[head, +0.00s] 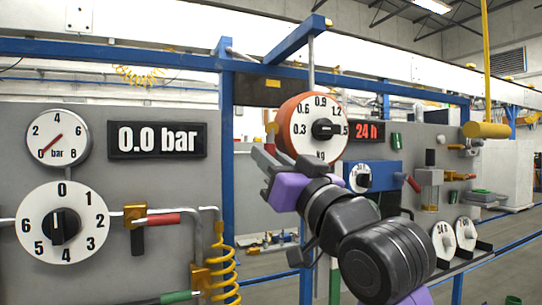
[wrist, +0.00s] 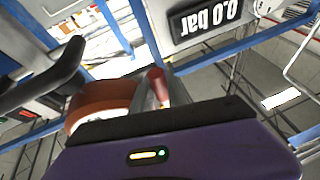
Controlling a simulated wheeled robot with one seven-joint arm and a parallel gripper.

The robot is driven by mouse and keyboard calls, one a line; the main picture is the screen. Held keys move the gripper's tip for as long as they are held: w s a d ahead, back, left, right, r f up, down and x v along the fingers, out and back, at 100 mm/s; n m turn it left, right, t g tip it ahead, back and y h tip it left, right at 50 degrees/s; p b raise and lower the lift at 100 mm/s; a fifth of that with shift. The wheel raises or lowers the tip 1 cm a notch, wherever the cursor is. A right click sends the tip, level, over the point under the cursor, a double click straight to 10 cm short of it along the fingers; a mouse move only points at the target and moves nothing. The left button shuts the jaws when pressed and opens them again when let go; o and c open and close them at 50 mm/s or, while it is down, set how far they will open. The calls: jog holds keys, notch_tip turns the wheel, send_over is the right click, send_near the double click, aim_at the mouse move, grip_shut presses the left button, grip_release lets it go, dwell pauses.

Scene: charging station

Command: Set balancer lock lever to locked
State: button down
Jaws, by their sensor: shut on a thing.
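The balancer (head: 298,122) is an orange drum with a white kg dial and a black knob, hanging from a rod under the blue jib. In the wrist view its drum (wrist: 100,92) is beside my gripper. My gripper (head: 264,158) is at the balancer's lower left in the head view. In the wrist view the red lock lever (wrist: 156,76) shows between the grey fingers of my gripper (wrist: 160,92), which is shut on it. The fingers hide part of the lever, so its exact setting cannot be told.
Left panel: a pressure gauge (head: 57,138), a display (head: 157,139) reading 0.0 bar, a numbered dial (head: 62,223) and a red-handled valve (head: 152,219). A blue post (head: 226,190) stands left of my gripper. A blue box (head: 385,174) is behind my arm.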

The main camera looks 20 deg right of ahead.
jog(key=a+r+m+g+h, duration=0.2)
jog(key=m+h, duration=0.3)
jog(key=m, duration=0.7)
jog(key=a+r+m+g+h, duration=0.2)
jog(key=m+h, duration=0.4)
jog(key=m, duration=0.6)
jog(key=shift+a+r+p, duration=0.25)
jog(key=shift+r+p, duration=0.2)
jog(key=shift+r+m, duration=0.1)
jog(key=shift+m, duration=0.2)
jog(key=c, duration=1.6)
grip_release()
jog(key=b+v, duration=0.1)
jog(key=v, duration=0.6)
jog(key=shift+s+a+b, duration=0.2)
jog(key=shift+s+b, duration=0.1)
jog(key=shift+s, duration=0.05)
